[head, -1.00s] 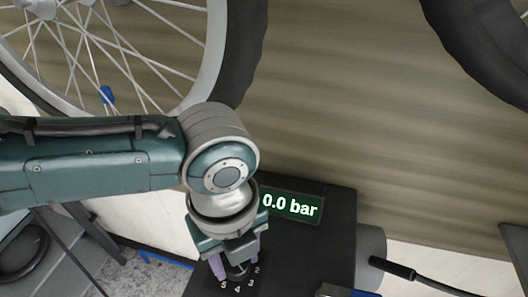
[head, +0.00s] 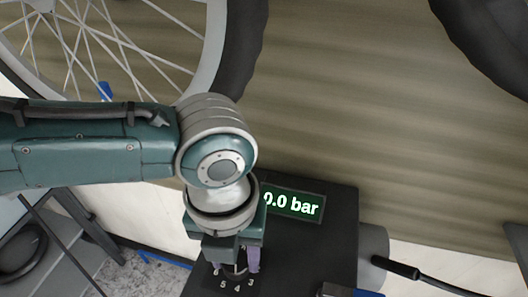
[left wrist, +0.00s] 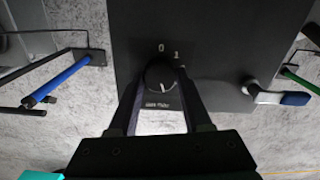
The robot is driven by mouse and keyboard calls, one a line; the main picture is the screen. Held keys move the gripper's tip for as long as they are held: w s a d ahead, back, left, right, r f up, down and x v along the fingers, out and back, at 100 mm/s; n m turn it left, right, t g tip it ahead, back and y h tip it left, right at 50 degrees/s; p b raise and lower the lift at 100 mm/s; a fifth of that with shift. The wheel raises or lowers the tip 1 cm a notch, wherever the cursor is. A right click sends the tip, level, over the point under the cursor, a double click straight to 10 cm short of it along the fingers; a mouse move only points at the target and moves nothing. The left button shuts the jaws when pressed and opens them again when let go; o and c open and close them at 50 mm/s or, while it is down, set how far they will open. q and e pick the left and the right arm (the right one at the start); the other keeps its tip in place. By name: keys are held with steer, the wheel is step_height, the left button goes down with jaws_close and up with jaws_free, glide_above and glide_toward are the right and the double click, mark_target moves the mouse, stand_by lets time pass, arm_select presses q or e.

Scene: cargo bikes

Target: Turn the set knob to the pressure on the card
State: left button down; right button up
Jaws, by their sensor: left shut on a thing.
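My left gripper (head: 235,268) is at the top of a black pump box (head: 315,245) and is shut on the set knob. The round black knob (left wrist: 160,76) sits between the fingers in the left wrist view, with a pale mark on its lower part. Numerals 0 and 1 show beside it in the left wrist view; 5, 4 and 3 show in the head view. The green display (head: 295,204) on the box reads 0.0 bar, its left end partly covered by my arm. I see no readable pressure card. My right gripper is out of view.
A spoked wheel (head: 236,60) is at the upper left, beside a ribbed wall (head: 370,130). A black hose (head: 430,281) leaves the box's right side. A blue-handled tool (left wrist: 65,78) and a blue-tipped lever (left wrist: 293,98) flank the box in the left wrist view.

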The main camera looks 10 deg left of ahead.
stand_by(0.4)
arm_select(q)
steer(key=shift+c, duration=1.7)
jaws_free()
step_height(320, 180, up, 10)
steer(key=p, duration=0.1)
steer(key=shift+p, duration=0.35)
